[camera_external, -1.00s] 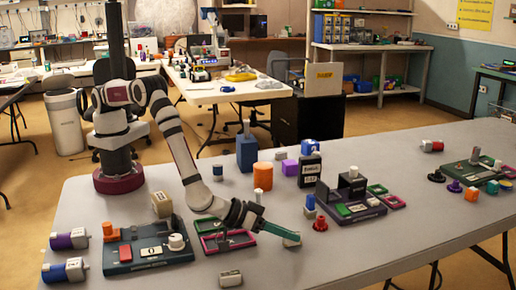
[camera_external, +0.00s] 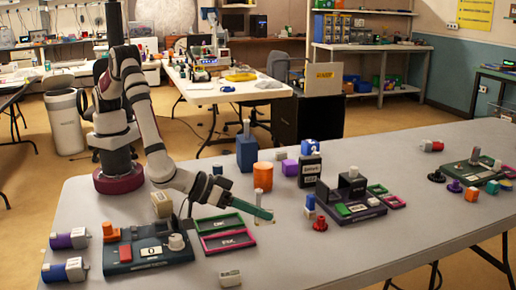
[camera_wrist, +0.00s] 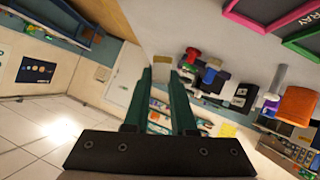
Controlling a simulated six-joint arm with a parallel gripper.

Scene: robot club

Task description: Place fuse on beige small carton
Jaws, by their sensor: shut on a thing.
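My gripper (camera_external: 263,214) has green fingers and is raised over the middle of the near table. In the wrist view its fingertips (camera_wrist: 161,76) are closed on a small pale block (camera_wrist: 162,66), apparently the fuse. The fingers mostly hide it in the external view. A beige small carton (camera_external: 162,205) stands on the table to the left of my gripper, behind the left control panel and close to my forearm. Nothing is seen on top of the carton.
The left control panel (camera_external: 148,254) has an orange knob, a red block and a white dial. Green and pink trays (camera_external: 228,241) lie below my wrist. A small pale labelled block (camera_external: 230,278) lies in front.

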